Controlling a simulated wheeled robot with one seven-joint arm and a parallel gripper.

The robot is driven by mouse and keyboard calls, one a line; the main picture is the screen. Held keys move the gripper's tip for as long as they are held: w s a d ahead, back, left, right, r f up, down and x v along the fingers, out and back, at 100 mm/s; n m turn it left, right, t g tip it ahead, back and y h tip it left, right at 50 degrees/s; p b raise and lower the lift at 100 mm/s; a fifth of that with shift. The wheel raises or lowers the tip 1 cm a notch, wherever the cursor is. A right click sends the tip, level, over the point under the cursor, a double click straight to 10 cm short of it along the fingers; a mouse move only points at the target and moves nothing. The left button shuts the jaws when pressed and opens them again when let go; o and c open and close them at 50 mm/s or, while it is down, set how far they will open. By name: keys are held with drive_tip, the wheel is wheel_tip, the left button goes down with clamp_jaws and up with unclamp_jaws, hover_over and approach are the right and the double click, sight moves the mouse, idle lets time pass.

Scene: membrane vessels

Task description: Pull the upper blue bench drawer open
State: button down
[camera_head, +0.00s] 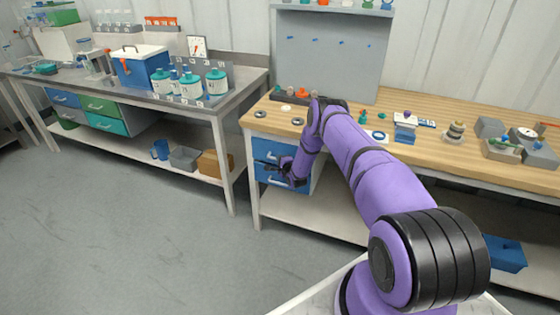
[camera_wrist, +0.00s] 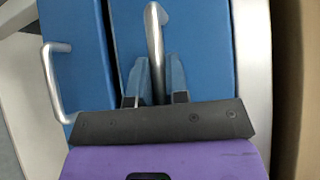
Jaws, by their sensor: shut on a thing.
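The upper blue bench drawer (camera_head: 266,146) is under the left end of the wooden bench. I cannot tell whether the upper drawer is slightly out.
The wooden bench top (camera_head: 455,155) above holds small parts, blocks and trays. A grey bench (camera_head: 235,88) with bottles and a blue cooler (camera_head: 138,68) stands to the left. The floor (camera_head: 130,220) in front of the drawers is clear.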

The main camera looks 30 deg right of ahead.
drive_tip(key=s+a, duration=1.6)
drive_tip(key=a, duration=0.4)
drive_tip(key=shift+a, duration=0.2)
drive_tip(key=c, duration=1.1)
unclamp_jaws()
drive_tip(key=s, duration=0.3)
drive_tip(key=s+r, duration=0.1)
drive_tip(key=s, duration=0.3)
drive_tip(key=s+a, duration=0.1)
drive_tip(key=s, duration=0.2)
drive_tip(key=shift+s+r, duration=0.25)
